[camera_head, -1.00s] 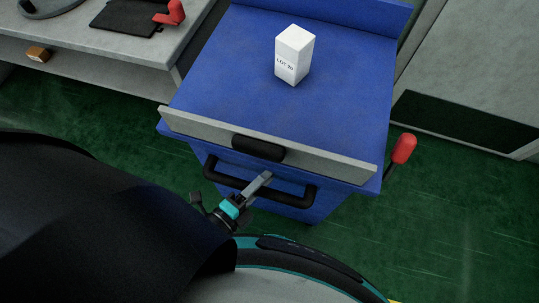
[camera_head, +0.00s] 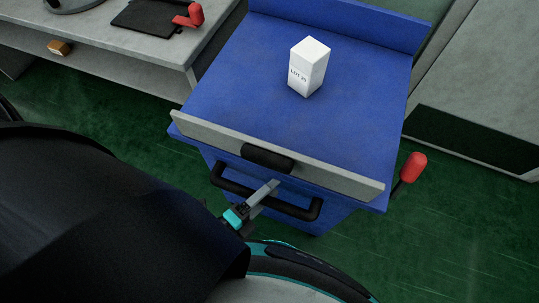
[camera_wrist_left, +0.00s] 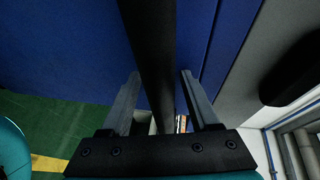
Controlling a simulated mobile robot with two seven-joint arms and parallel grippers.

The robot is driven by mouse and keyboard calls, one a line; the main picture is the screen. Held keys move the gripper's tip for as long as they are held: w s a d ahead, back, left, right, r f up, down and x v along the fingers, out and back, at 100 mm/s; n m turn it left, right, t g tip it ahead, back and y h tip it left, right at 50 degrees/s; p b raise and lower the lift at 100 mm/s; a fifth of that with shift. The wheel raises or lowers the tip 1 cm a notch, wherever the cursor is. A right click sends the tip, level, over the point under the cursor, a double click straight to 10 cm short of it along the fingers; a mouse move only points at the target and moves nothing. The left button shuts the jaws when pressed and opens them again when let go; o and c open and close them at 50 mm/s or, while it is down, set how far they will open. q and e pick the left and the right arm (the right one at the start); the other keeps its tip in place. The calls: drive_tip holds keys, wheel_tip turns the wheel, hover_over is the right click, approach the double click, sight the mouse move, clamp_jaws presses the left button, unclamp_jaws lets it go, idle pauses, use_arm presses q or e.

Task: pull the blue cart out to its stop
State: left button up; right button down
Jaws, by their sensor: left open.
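The blue cart (camera_head: 240,85) stands in the middle of the head view, with a grey front panel (camera_head: 330,179) and a black bar handle (camera_head: 296,212) below it. My left gripper (camera_head: 270,188) is at this handle, near its middle. In the left wrist view the dark handle bar (camera_wrist_left: 155,60) runs between the two fingers of my left gripper (camera_wrist_left: 163,95). The fingers are open, one on each side of the bar, with gaps beside it. A white box marked LOT (camera_head: 309,68) stands upright on the cart top. My right gripper is not in view.
A second black grip (camera_head: 267,158) is on the grey panel. A red-knobbed lever (camera_head: 412,166) sticks out at the cart's right. A grey bench (camera_head: 160,58) stands left and a grey cabinet (camera_head: 480,75) right. Green floor (camera_head: 440,245) is clear at front right.

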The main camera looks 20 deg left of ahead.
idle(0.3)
use_arm(q)
drive_tip(key=p+v, duration=0.1)
drive_tip(key=v, duration=1.4)
drive_tip(key=shift+s+r+p, duration=0.15)
drive_tip(key=shift+p, duration=0.15)
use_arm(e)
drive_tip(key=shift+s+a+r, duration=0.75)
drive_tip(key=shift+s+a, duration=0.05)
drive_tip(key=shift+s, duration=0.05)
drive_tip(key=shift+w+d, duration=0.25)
